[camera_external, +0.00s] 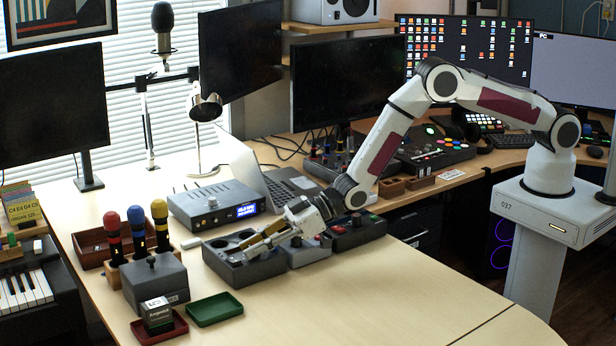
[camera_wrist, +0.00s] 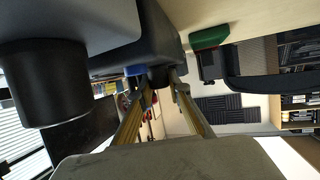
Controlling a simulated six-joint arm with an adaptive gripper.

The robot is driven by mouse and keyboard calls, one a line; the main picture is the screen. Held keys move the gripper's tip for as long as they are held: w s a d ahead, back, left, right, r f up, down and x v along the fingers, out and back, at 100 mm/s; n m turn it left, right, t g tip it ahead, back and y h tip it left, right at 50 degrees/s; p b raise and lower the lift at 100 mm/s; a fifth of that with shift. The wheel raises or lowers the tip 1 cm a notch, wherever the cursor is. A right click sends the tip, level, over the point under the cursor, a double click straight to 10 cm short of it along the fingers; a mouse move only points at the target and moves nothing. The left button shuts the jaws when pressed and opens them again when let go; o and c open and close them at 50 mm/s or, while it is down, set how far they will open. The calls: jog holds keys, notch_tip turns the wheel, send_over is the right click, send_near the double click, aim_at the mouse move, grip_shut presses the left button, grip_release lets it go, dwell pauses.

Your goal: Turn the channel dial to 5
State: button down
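My gripper (camera_external: 248,248) reaches down and left over a dark grey box (camera_external: 222,268) with round recesses in its top. Its two gold fingers lie nearly level and apart, with no object seen held between them. In the wrist view the fingers (camera_wrist: 162,92) also stand apart, with a dark box and a bit of blue beyond their tips. A thick black cylinder (camera_wrist: 42,85), perhaps a knob, stands out from a grey box at the left there. A smaller grey box (camera_external: 312,255) is under my wrist. I cannot tell which knob is the channel dial, nor read any number.
A box with a red knob (camera_external: 338,229) stands right of my gripper. A grey unit with a lit blue display (camera_external: 247,210) and a laptop (camera_external: 290,184) are behind. Green (camera_external: 214,309) and red (camera_external: 160,328) trays lie in front left. The front right table is clear.

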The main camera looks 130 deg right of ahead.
jog(key=shift+r+m+g+h, duration=0.1)
jog(key=shift+m+g+h, duration=0.6)
jog(key=shift+m+h, duration=0.7)
jog(key=shift+m+g+h, duration=0.7)
jog(key=shift+m+h, duration=0.6)
jog(key=shift+h, duration=0.2)
jog(key=shift+d+m+g+h, duration=0.1)
jog(key=shift+m+g+h, duration=1.6)
jog(key=shift+m+g, duration=1)
jog(key=c, duration=1.9)
grip_release()
jog(key=shift+a, duration=0.2)
jog(key=shift+v, duration=5.9)
